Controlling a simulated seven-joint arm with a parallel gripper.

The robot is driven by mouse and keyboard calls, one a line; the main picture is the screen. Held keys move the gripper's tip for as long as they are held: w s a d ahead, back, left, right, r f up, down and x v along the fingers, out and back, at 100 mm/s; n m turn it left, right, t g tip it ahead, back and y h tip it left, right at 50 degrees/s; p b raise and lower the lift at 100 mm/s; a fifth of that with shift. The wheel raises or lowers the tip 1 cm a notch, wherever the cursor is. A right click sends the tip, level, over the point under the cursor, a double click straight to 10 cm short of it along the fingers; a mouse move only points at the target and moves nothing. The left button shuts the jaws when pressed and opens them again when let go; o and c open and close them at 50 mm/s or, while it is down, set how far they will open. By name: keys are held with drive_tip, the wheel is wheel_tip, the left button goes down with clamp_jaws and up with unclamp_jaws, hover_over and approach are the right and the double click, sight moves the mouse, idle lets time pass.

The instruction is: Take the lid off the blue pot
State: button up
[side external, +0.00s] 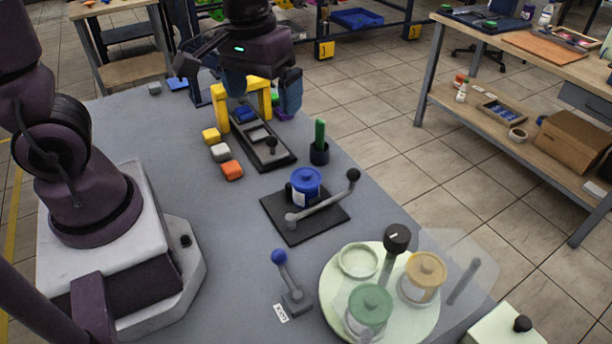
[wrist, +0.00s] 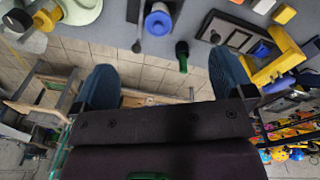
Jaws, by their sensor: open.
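The blue pot (side external: 305,196) stands upright on a black square base plate (side external: 272,206), with its blue lid (side external: 306,175) seated on top. A grey lever (side external: 325,202) with a black knob runs across the plate in front of the pot. In the wrist view the blue lid (wrist: 158,20) shows at the top, above and between the fingers. My gripper (side external: 262,98) is open and empty, behind the pot and near the yellow arch; its spread fingers also show in the wrist view (wrist: 160,68).
A pale turntable (side external: 330,285) at the front holds a green-lidded pot (side external: 370,305) and an orange-lidded pot (side external: 425,270). A yellow arch (side external: 219,108), a black tray (side external: 285,160) and a green-handled tool in a dark cup (side external: 319,153) stand behind the blue pot. A blue-knobbed lever (side external: 287,270) stands left of the turntable.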

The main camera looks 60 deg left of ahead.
sight(304, 171)
drive_tip(key=w+a+f+n+g, duration=0.1)
drive_tip(key=w+f+n, duration=0.7)
drive_tip(key=n, duration=0.8)
drive_tip(key=f, duration=1.2)
drive_tip(key=shift+s+a, duration=0.2)
drive_tip(key=shift+r, duration=0.1)
drive_tip(key=c, duration=1)
